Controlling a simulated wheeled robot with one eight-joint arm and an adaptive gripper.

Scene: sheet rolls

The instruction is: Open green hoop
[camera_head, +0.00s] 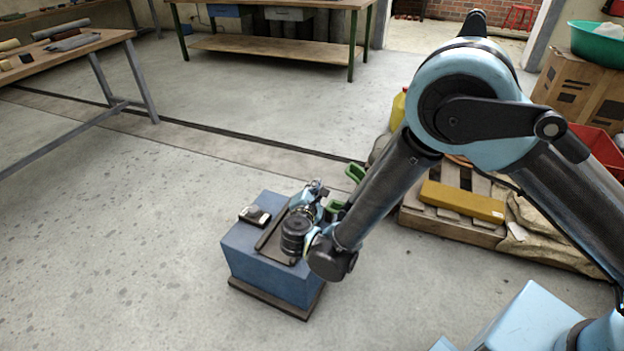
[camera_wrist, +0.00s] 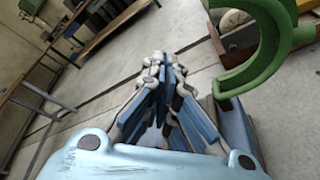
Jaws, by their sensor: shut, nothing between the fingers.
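The green hoop (camera_wrist: 284,55) shows in the wrist view at the upper right, as a thick curved band cut off by the top edge. In the head view, green parts (camera_head: 355,172) show beside my arm, which hides much of them. My gripper (camera_wrist: 165,66) has its fingers together and empty, to the left of the hoop and apart from it in the wrist view. In the head view, my gripper (camera_head: 315,187) is above the far side of a blue box (camera_head: 268,264). What the hoop is fixed to is largely hidden.
A small dark object (camera_head: 255,215) lies on the blue box. A workbench (camera_head: 75,48) with rolls is at the left, another bench (camera_head: 270,47) at the back. A pallet (camera_head: 450,228) with a yellow block (camera_head: 463,201) lies at the right. The floor left of the box is clear.

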